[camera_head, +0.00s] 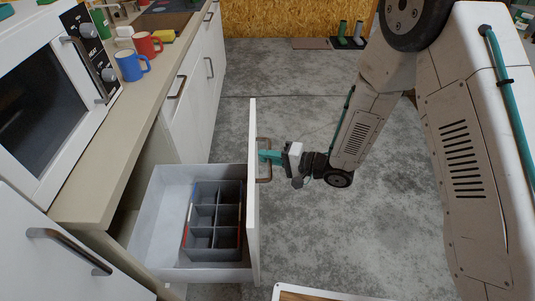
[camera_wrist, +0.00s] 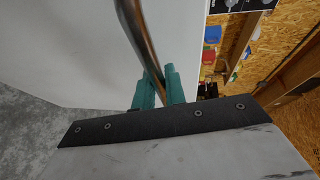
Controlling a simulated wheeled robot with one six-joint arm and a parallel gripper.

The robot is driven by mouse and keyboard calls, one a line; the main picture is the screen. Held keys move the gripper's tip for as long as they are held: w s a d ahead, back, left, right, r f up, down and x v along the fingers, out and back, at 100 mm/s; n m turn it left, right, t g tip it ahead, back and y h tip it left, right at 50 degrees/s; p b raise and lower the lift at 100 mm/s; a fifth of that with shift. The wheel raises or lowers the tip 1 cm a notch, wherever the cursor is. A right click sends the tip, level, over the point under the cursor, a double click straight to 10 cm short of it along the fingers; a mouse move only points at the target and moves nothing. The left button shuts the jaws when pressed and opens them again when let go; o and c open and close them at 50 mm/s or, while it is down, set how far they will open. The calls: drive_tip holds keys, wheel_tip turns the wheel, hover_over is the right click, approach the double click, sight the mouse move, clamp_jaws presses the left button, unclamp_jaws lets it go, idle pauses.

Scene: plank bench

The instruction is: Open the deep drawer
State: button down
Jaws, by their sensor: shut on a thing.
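The deep drawer (camera_head: 160,200) stands pulled well out from the counter, and its inside shows in the head view. A grey divided organizer (camera_head: 216,210) sits inside it. The drawer's white front panel (camera_head: 253,205) faces right and carries a bar handle (camera_head: 265,174). My gripper (camera_head: 266,157) is at this handle, its teal fingers shut on the bar. In the wrist view the handle (camera_wrist: 135,35) runs down between the teal fingertips of my gripper (camera_wrist: 159,88), in front of the white panel (camera_wrist: 75,50).
A microwave (camera_head: 50,85), a blue mug (camera_head: 130,66) and a red mug (camera_head: 147,45) stand on the counter (camera_head: 125,165). More white cabinet fronts (camera_head: 188,120) line the far side. The concrete floor (camera_head: 330,225) right of the drawer is clear. A light board edge (camera_head: 310,293) shows at the bottom.

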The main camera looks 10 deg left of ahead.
drive_tip(key=shift+s+d+f, duration=0.1)
drive_tip(key=shift+s, duration=0.25)
drive_tip(key=c, duration=1.5)
unclamp_jaws()
drive_tip(key=shift+o, duration=0.2)
drive_tip(key=shift+d, duration=0.25)
drive_tip(key=v, duration=0.7)
drive_tip(key=shift+d, duration=0.15)
